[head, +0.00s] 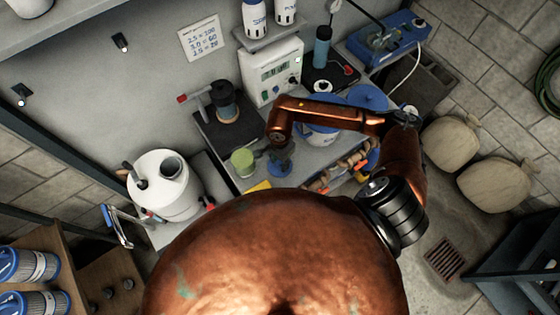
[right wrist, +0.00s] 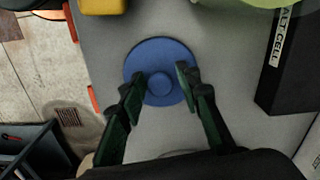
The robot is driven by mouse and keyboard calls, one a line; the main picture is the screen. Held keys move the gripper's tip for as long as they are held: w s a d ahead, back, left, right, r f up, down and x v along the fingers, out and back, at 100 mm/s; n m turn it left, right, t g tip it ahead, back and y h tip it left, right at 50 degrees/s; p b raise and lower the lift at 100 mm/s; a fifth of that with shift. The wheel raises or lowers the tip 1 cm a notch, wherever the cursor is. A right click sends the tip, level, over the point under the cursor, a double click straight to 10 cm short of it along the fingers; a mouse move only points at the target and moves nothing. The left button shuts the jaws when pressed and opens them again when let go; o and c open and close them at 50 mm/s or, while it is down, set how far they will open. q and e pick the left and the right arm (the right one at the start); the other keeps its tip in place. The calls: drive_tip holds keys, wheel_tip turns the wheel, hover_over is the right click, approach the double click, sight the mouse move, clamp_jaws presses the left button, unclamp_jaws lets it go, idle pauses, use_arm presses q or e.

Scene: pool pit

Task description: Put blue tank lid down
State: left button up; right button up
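The blue tank lid (right wrist: 158,58) is a round blue disc with a raised centre knob. In the right wrist view it lies flat against the grey bench top (right wrist: 225,100), knob towards me. My right gripper (right wrist: 162,80) is open, one finger on each side of the knob, with visible gaps to it. In the head view my right gripper (head: 280,150) points down over the blue disc (head: 279,168), at the front of the bench. The gripper hides part of the disc there. My left gripper is not in view.
A green-lidded jar (head: 243,162) and a yellow block (head: 258,186) stand close left of the lid. A black stand (head: 233,133) is behind. A white tank (head: 322,132) with a blue top is to the right. The bench edge runs close by.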

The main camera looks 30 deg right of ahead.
sight(280, 162)
drive_tip(key=shift+o, duration=0.2)
drive_tip(key=shift+r, duration=0.3)
wheel_tip(280, 162, up, 12)
drive_tip(key=b, duration=0.1)
drive_tip(key=shift+f+b, duration=0.15)
drive_tip(key=shift+b, duration=0.15)
idle(0.3)
